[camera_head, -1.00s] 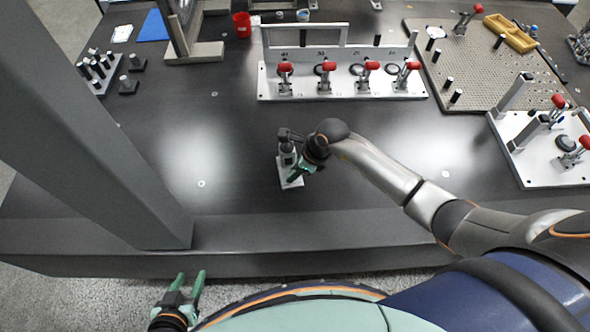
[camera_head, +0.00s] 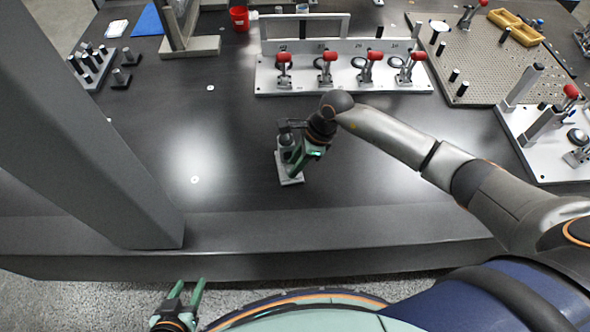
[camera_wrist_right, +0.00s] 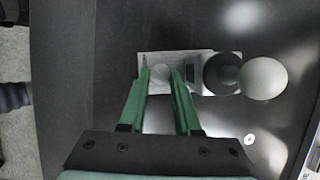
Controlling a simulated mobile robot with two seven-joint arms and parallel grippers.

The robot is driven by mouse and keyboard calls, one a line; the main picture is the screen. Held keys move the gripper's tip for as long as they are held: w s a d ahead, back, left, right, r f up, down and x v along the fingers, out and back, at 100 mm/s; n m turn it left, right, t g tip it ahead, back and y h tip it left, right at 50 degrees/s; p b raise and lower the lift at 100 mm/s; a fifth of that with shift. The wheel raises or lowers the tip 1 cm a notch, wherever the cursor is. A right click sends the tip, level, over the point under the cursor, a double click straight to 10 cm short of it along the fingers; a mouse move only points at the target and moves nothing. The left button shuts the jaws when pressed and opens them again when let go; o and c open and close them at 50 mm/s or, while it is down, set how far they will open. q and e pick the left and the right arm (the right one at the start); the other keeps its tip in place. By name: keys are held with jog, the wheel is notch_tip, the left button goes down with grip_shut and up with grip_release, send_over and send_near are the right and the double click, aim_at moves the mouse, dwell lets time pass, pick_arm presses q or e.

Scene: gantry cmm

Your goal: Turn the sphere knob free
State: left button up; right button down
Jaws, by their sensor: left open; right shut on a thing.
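The sphere stand has a light grey base plate (camera_head: 290,180) on the dark table and an upright post (camera_head: 286,143). In the right wrist view a grey ball (camera_wrist_right: 264,79) and a dark round part beside it show to the right of the fingers. My right gripper (camera_head: 299,160) is down at the stand. In the wrist view its green fingers are shut on a small rounded grey knob (camera_wrist_right: 161,73) over the plate. The knob is hidden by the gripper in the head view. My left gripper (camera_head: 190,286) is open and empty, off the table's front edge.
A white fixture with several red-handled clamps (camera_head: 340,82) stands behind the stand. A perforated plate (camera_head: 480,60) and another clamp fixture (camera_head: 548,150) lie to the right. A grey column (camera_head: 95,130) rises at the left. The table around the stand is clear.

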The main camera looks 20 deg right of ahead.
jog(key=shift+w+f+n+b, duration=0.15)
jog(key=shift+n+b, duration=0.45)
jog(key=shift+b, duration=0.05)
jog(key=shift+g, duration=0.3)
jog(key=shift+n+b, duration=0.4)
jog(key=shift+b, duration=0.05)
pick_arm(q)
jog(key=shift+w+d+f, duration=0.55)
jog(key=shift+d+f, duration=0.25)
jog(key=shift+f, duration=0.05)
pick_arm(e)
jog(key=c, duration=0.9)
grip_release()
jog(key=shift+r, duration=0.2)
pick_arm(q)
jog(key=shift+a, duration=0.1)
jog(key=shift+s, duration=0.1)
